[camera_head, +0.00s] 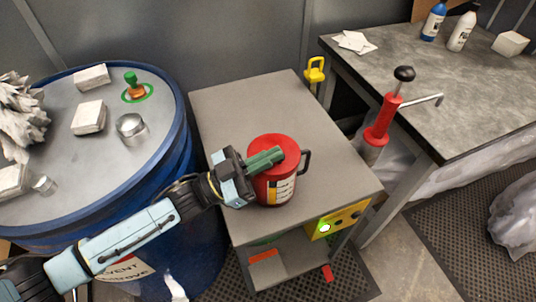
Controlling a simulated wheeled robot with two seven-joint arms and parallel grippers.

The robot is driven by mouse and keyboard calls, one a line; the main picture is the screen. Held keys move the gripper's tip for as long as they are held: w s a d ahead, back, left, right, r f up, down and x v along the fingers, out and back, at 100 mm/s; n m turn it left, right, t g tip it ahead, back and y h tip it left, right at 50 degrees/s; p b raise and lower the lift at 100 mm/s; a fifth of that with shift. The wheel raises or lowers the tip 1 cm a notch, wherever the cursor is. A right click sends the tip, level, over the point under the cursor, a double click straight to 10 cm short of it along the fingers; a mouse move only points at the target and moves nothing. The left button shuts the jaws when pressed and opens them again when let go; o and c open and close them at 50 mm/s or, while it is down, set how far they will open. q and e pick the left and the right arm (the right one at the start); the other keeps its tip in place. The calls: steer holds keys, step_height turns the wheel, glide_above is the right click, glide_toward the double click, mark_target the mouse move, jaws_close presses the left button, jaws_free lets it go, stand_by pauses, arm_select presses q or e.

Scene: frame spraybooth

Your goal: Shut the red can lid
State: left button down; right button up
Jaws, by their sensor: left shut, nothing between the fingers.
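The red can (272,186) stands upright on the grey cabinet top, with a label on its side and a dark handle on its right. Its red lid (277,146) lies flat across the top and looks down on the rim. My left gripper (278,154) is shut and empty, with its green fingers over the lid, touching it or just above it; I cannot tell which. The fingers and wrist hide the lid's left part and some of the can's left side. My right gripper is not in view.
The grey cabinet (235,105) has free room behind the can. A blue drum (178,150) with white boxes on top stands left. A dark table (450,85) with bottles stands right, and a red pump (383,118) stands by its near edge.

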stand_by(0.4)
arm_select(q)
steer(key=shift+r+p, duration=0.6)
step_height(320, 180, up, 3)
steer(key=p, duration=0.3)
steer(key=shift+s+r, duration=0.15)
steer(key=shift+r, duration=0.05)
steer(key=b+v, duration=0.1)
steer(key=v, duration=0.9)
steer(key=shift+f+b, duration=0.35)
steer(key=shift+s, duration=0.2)
